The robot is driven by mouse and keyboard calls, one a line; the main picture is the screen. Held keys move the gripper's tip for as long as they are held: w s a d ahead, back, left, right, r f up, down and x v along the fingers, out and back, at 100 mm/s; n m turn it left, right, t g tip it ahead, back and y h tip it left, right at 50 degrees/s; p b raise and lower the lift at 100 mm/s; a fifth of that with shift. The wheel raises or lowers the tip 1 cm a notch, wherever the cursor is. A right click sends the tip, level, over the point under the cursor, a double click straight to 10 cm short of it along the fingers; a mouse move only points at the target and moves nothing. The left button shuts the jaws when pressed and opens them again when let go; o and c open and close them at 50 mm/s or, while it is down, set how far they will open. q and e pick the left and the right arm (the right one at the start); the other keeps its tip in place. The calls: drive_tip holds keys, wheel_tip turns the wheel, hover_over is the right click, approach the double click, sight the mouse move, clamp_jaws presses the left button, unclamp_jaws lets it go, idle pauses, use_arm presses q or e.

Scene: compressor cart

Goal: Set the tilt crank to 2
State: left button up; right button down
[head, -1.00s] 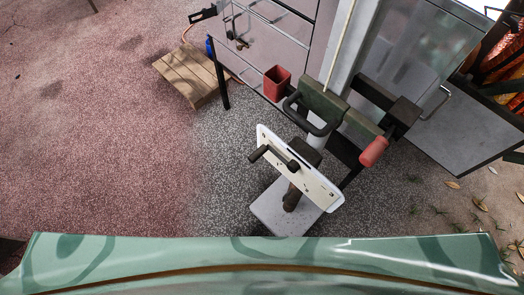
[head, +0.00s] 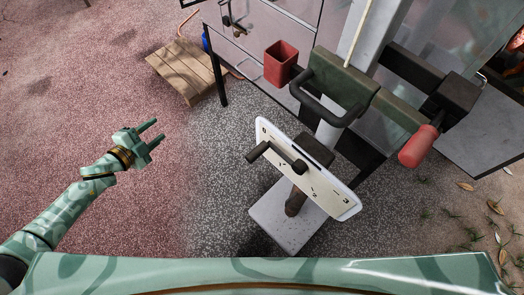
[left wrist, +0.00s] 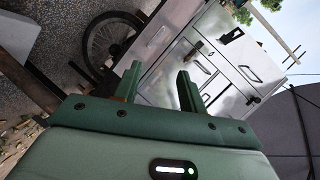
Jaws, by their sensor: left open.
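The tilt crank (head: 275,157) is a dark arm with a black knob, mounted on a tilted white plate (head: 336,196) on a post. Its knob end points to the left, near the plate's left edge. Small dark marks and figures run along the plate; they are too small to read surely. My left gripper (head: 157,133) is open and empty, well left of the crank, over the reddish ground. Its two spread green fingers also show in the left wrist view (left wrist: 158,82), with nothing between them. My right gripper is not in view.
A black loop handle (head: 325,108) and a red grip (head: 417,147) sit above and right of the plate. The left wrist view shows a wheel (left wrist: 108,38). The ground between gripper and crank is clear.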

use_arm(q)
drive_tip(key=d+r+m+g+h+b, duration=0.1)
drive_tip(key=d+r+m+g+h, duration=0.1)
drive_tip(key=d+r+m+h, duration=0.4)
drive_tip(key=m+g+h, duration=0.4)
drive_tip(key=m+g, duration=0.6)
drive_tip(key=m, duration=0.3)
approach(263, 152)
drive_tip(key=d+f+b, duration=0.1)
drive_tip(key=d+f, duration=0.1)
drive_tip(key=d, duration=0.8)
drive_tip(key=shift+b, duration=0.3)
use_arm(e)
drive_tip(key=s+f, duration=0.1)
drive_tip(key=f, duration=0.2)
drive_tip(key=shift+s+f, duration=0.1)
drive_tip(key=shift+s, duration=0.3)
use_arm(q)
clamp_jaws()
